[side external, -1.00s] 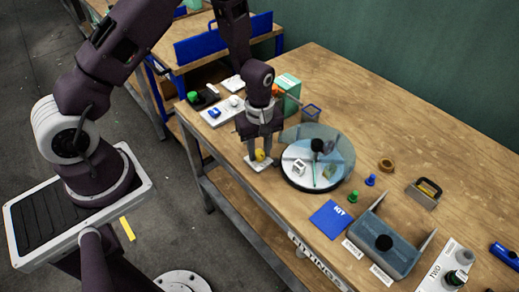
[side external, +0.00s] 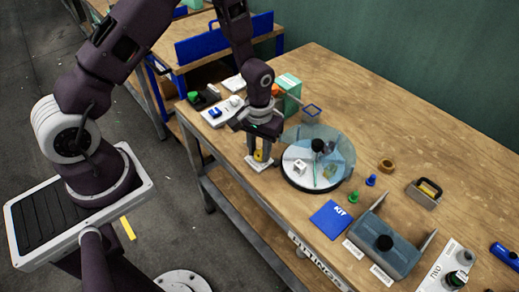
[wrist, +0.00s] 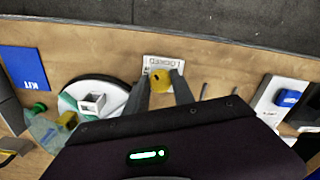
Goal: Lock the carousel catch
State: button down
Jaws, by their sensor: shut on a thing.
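The yellow catch knob (side external: 258,155) stands on a small white plate (side external: 259,164) at the near table edge, beside the round carousel (side external: 297,179). In the wrist view the knob (wrist: 160,80) sits between my fingertips, and the plate (wrist: 162,60) shows the word LOCKED upside down. My gripper (side external: 259,153) points down and is shut on the knob; its fingers (wrist: 161,84) flank it. The carousel has a white disc, a clear bluish cover and a dark central hub. A white block (side external: 299,166) with a square opening lies on the disc. Any pointer under the knob is hidden.
A white panel with a blue part (side external: 215,113) and a green box (side external: 289,86) stand behind my gripper. A blue KIT mat (side external: 331,219), green and blue pegs, and a grey-blue press (side external: 384,256) lie to the right. The table middle toward the wall is clear.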

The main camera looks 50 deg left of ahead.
aim_at(259, 153)
jog(key=m, duration=0.7)
jog(key=shift+a, duration=0.1)
dwell(0.5)
jog(key=c, duration=1.1)
grip_release()
jog(key=shift+o, duration=0.2)
jog(key=shift+r, duration=0.15)
notch_tip(259, 153, up, 7)
jog(key=shift+f, duration=0.1)
